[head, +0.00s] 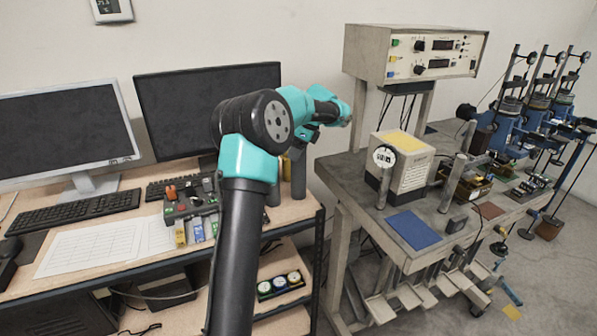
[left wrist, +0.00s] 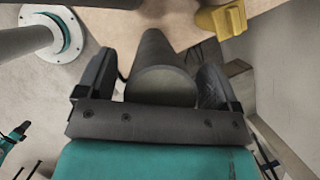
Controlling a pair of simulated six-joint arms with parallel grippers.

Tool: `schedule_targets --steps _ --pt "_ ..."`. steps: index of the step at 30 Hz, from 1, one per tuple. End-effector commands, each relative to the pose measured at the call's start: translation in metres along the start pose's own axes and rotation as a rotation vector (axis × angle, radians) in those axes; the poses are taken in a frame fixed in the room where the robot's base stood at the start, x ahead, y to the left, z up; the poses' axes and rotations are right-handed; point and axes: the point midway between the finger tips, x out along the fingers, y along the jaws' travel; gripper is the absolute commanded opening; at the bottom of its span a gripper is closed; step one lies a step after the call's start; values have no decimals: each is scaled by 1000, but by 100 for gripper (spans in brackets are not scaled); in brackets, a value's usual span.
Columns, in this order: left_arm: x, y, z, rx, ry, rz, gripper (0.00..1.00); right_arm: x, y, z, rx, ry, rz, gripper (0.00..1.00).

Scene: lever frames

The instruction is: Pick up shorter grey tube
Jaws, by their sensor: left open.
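In the head view a grey tube (head: 299,178) stands upright near the right edge of the wooden desk, below the end of my left arm. Another grey tube (head: 273,192) stands to its left, mostly hidden by my arm. In the left wrist view the gripper (left wrist: 161,88) is open, with one dark finger on each side of a grey tube (left wrist: 162,84) seen end-on.
A yellow object (left wrist: 221,18) is close beyond the tube. A grey bench (head: 345,185) stands right of the desk across a gap, with more upright grey tubes (head: 453,182) and a blue mat (head: 413,230).

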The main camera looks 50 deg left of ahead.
Motion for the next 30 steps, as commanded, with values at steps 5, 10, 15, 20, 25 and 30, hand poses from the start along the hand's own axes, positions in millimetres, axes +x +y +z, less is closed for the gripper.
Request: schedule_targets --steps 5,10,15,20,25,30 --pt "3 0 0 0 0 0 86 0 0 0 0 0 0 43" --pt "3 0 0 -1 0 0 86 0 0 0 0 0 0 43" --pt "2 0 0 -1 0 0 86 0 0 0 0 0 0 43" --pt "2 0 0 -1 0 0 71 0 0 0 0 0 0 43" --pt "2 0 0 -1 0 0 55 0 0 0 0 0 0 43" --pt "2 0 0 -1 0 0 38 0 0 0 0 0 0 43"
